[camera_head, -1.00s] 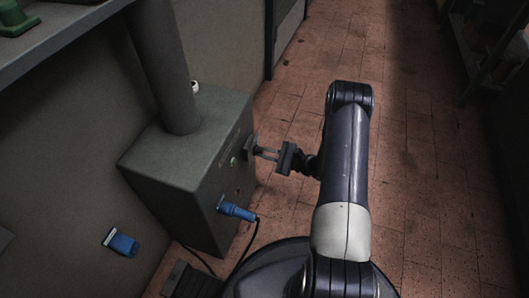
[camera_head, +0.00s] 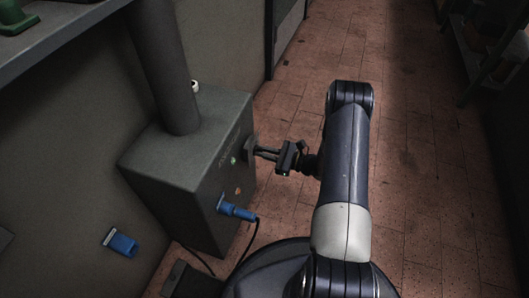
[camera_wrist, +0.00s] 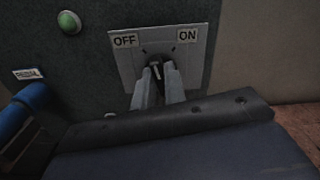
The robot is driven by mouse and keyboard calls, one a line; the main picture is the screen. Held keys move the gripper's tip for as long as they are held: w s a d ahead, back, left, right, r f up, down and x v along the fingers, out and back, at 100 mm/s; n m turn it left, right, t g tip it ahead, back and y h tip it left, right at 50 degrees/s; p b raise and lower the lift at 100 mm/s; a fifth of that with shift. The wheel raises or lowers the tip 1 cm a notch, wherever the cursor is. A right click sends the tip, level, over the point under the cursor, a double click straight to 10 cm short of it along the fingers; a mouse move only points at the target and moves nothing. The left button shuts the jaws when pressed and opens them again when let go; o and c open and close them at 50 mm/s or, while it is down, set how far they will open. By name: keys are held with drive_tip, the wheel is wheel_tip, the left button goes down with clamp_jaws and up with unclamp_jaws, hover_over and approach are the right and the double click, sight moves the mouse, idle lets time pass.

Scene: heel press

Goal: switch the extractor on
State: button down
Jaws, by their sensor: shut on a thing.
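The extractor is a grey box (camera_head: 180,165) with a thick pipe rising from its top. In the wrist view its switch plate (camera_wrist: 203,62) carries an OFF label on the left and an ON label on the right. A small dark knob (camera_wrist: 155,63) sits between and below the labels, partly hidden by my fingers. My gripper (camera_wrist: 159,72) is shut on the knob, and in the head view it (camera_head: 256,151) reaches the box's right side. I cannot tell clearly which label the knob points to. A round green lamp (camera_wrist: 69,22) is left of the plate.
A blue plug (camera_head: 236,210) with a black cable sits in the box's front, below the switch. A blue wall fitting (camera_head: 121,243) is at lower left. A shelf (camera_head: 60,35) overhangs the upper left. Tiled floor (camera_head: 430,180) is open to the right.

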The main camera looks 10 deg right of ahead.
drive_tip(key=m, duration=0.9)
drive_tip(key=shift+p, duration=0.3)
drive_tip(key=shift+m, duration=0.4)
drive_tip(key=c, duration=1.5)
unclamp_jaws()
drive_tip(key=shift+o, duration=0.2)
drive_tip(key=shift+d, duration=0.1)
drive_tip(key=p+v, duration=0.2)
drive_tip(key=v, duration=0.8)
drive_tip(key=shift+s+d+p, duration=0.2)
drive_tip(key=shift+d+p, duration=0.1)
